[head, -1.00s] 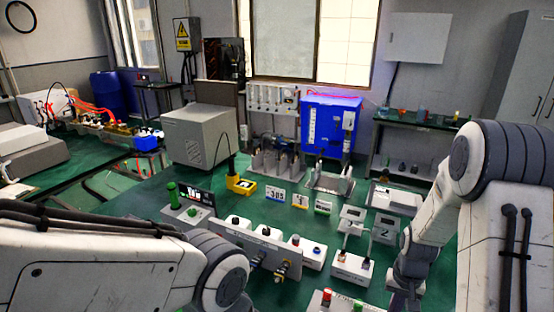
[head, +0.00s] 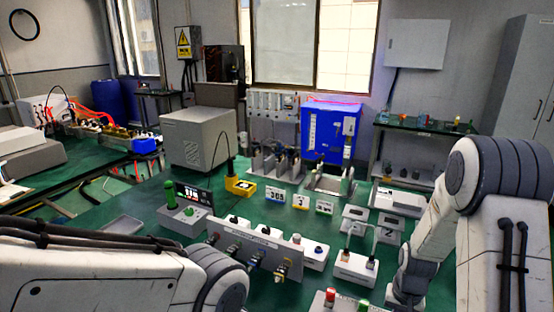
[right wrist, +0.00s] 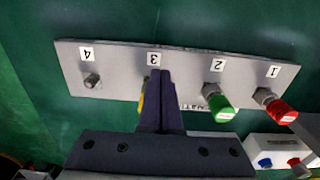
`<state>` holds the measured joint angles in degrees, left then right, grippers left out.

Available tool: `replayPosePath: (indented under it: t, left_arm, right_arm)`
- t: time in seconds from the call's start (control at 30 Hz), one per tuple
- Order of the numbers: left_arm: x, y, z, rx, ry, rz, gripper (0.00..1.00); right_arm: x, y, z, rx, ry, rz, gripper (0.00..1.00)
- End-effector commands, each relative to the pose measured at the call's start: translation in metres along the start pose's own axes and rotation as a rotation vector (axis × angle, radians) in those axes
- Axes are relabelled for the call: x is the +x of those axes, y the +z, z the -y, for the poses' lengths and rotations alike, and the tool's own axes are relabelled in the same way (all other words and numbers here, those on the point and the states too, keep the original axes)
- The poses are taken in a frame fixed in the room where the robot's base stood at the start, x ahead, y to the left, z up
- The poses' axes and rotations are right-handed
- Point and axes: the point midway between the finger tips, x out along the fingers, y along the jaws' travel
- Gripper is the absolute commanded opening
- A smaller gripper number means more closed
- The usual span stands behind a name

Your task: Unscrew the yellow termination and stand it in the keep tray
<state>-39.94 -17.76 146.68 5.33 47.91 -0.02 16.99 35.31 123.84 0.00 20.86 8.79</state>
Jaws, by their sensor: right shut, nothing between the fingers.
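The yellow termination (right wrist: 140,103) is mostly hidden behind my right gripper (right wrist: 160,74) in the right wrist view; only a thin yellow edge shows below label 3. The fingers are shut and empty, in front of that position; contact cannot be told. The grey panel (right wrist: 190,72) also holds a green termination (right wrist: 219,105) at 2, a red one (right wrist: 279,109) at 1, and a bare connector (right wrist: 92,80) at 4. My left gripper is out of view. A flat grey tray (head: 122,226) lies at the left of the bench; I cannot tell whether it is the keep tray.
A connector panel (head: 262,247) stands mid-bench, with a grey block with a green knob (head: 184,219) to its left. A small white box (head: 356,267) stands to its right.

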Motion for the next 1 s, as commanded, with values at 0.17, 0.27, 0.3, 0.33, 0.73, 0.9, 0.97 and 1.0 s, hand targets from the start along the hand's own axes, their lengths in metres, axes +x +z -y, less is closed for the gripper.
replayPosePath:
  t: [0.17, 0.27, 0.3, 0.33, 0.73, 0.9, 0.97, 1.0]
  left_arm:
    - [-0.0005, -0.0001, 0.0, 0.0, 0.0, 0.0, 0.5]
    - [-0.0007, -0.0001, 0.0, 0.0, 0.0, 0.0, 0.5]
    - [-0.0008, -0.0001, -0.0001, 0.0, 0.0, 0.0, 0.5]
    - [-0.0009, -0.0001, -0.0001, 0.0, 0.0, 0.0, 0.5]
    - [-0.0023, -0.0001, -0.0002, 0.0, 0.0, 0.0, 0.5]
    - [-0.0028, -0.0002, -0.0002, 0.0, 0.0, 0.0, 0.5]
    - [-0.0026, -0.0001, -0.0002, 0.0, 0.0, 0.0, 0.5]
    - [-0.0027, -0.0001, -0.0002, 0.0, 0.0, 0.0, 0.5]
  right_arm:
    - [-0.0005, -0.0002, 0.0, 0.0, 0.0, 0.0, 0.0]
    - [-0.0005, -0.0005, -0.0001, 0.0, 0.0, 0.0, 0.0]
    - [-0.0006, -0.0007, -0.0002, 0.0, 0.0, 0.0, 0.0]
    - [-0.0006, -0.001, -0.0003, 0.0, 0.0, 0.0, 0.0]
    - [-0.0006, -0.0057, -0.002, 0.0, 0.0, -0.001, 0.0]
    - [-0.0007, -0.0081, -0.0026, 0.0, 0.0, -0.003, 0.0]
    - [-0.0007, -0.0083, -0.0026, 0.0, 0.0, -0.004, 0.0]
    - [-0.0009, -0.0086, -0.0026, 0.0, -0.001, -0.005, 0.0]
